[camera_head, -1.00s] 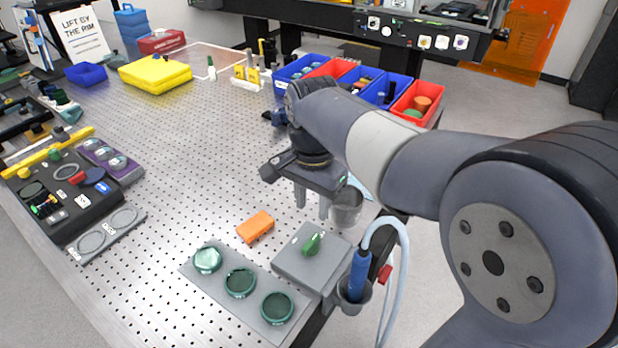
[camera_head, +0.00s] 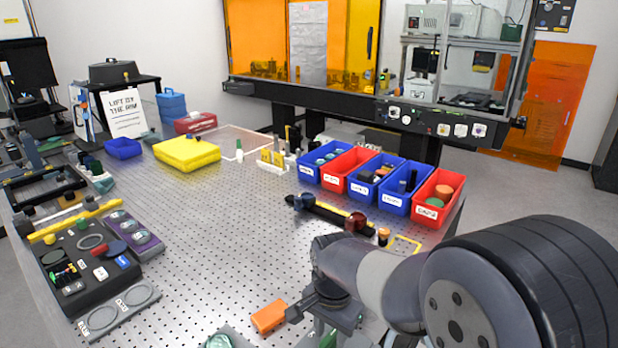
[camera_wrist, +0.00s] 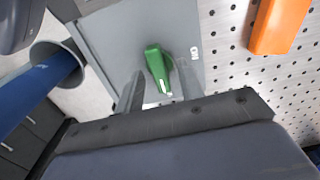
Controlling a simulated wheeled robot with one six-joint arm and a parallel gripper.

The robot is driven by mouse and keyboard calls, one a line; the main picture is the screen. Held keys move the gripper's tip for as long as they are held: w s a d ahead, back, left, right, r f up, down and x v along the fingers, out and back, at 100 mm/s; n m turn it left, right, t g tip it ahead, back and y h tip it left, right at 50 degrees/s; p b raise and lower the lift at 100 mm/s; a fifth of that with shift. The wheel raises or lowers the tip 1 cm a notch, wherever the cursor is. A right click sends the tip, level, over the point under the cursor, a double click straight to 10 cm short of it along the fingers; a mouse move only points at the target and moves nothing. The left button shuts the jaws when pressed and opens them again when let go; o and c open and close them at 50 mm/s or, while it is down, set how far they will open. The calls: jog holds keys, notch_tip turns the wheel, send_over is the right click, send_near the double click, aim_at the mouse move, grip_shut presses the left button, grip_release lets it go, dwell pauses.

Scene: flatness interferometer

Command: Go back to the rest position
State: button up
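My gripper (camera_wrist: 158,88) is open, with its two grey fingers apart and nothing held between them. In the wrist view a green knob (camera_wrist: 157,68) on a grey box (camera_wrist: 112,40) shows in the gap between the fingers. Whether a finger touches the knob I cannot tell. In the head view my gripper and wrist are at the bottom centre, just right of an orange block (camera_head: 269,316), and cover most of the grey box. The orange block also shows at the top right of the wrist view (camera_wrist: 279,22).
A blue tool in a grey holder (camera_wrist: 58,62) is left of the box in the wrist view. Red and blue bins (camera_head: 433,202) line the table's far right edge. A dark bar (camera_head: 330,212) lies before them. The perforated table (camera_head: 215,230) is clear in the middle.

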notch_tip(320, 180, up, 11)
notch_tip(320, 180, down, 11)
jog(key=shift+r, duration=0.2)
jog(key=shift+f, duration=0.3)
jog(key=n, duration=0.4)
jog(key=shift+a+b, duration=0.1)
jog(key=shift+b, duration=0.2)
jog(key=shift+r+n+b, duration=0.1)
jog(key=shift+n+b, duration=0.2)
jog(key=shift+n, duration=1.7)
